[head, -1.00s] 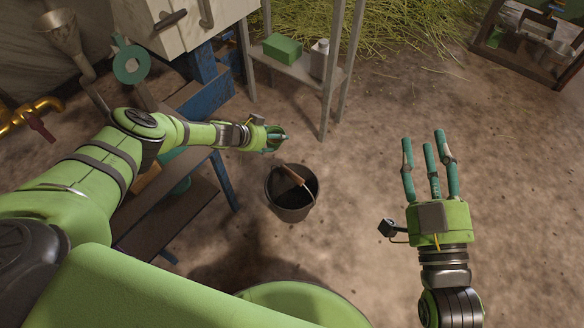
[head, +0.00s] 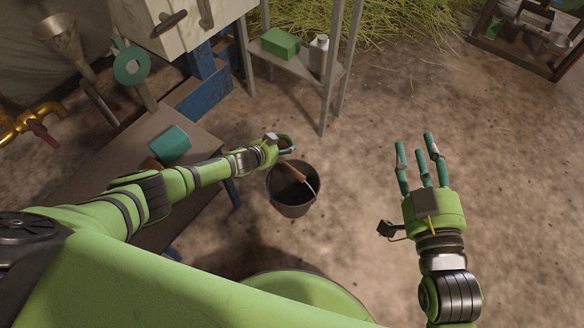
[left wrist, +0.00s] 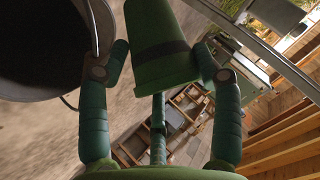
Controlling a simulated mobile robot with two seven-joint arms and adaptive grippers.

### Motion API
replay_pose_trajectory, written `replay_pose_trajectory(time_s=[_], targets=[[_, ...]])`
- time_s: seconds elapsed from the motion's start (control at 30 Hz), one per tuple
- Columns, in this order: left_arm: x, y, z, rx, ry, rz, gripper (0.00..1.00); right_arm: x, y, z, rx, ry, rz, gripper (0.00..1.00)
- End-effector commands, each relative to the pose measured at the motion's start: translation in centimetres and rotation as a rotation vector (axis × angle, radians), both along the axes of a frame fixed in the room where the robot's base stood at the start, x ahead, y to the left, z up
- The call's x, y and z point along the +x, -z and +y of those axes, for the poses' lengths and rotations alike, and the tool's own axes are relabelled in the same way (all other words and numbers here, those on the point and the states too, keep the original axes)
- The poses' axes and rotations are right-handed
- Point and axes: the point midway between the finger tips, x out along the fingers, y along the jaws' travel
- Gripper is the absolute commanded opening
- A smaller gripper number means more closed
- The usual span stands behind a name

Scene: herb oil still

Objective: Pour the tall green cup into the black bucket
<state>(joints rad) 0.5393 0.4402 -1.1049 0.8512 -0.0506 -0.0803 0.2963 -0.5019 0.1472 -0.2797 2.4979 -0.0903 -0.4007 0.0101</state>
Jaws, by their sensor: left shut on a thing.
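The green cup (left wrist: 160,72), with a dark band around it, is between the fingers of my left gripper in the left wrist view. My left gripper (head: 286,146) is shut on it, and only a little of the cup shows in the head view. The black bucket (head: 292,201) stands on the ground, just below and in front of this gripper in the picture. Its dark inside also fills the upper left of the left wrist view (left wrist: 45,45). I cannot tell the cup's exact tilt. My right gripper (head: 420,155) is open and empty, right of the bucket.
The bucket's wire handle with a wooden grip (head: 296,172) lies across its mouth. A bench with a teal block (head: 170,144) is at left. A metal stand (head: 300,68) holds a green box (head: 281,43) and a white bottle (head: 318,55). Bare ground lies right.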

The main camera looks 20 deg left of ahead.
Motion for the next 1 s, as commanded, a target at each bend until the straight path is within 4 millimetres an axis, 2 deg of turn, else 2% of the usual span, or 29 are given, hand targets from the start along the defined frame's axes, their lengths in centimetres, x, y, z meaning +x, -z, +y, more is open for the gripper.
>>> replay_pose_trajectory(time_s=[0.6, 0.77, 1.0], targets=[[-0.6, -1.2, -1.2, 0.062, -0.002, -0.056, 0.23, 0.0, -1.0, 0.2, 0.01, -0.007, -0.041, 0.4], [-0.7, -0.7, -1.4, 0.079, -0.001, -0.07, 0.23, -0.8, -4.5, 1.2, 0.061, -0.04, -0.231, 0.4], [-0.8, -0.5, -1.5, 0.103, -0.001, -0.093, 0.23, -3.1, -9.2, 2.1, 0.133, -0.086, -0.483, 0.4]])
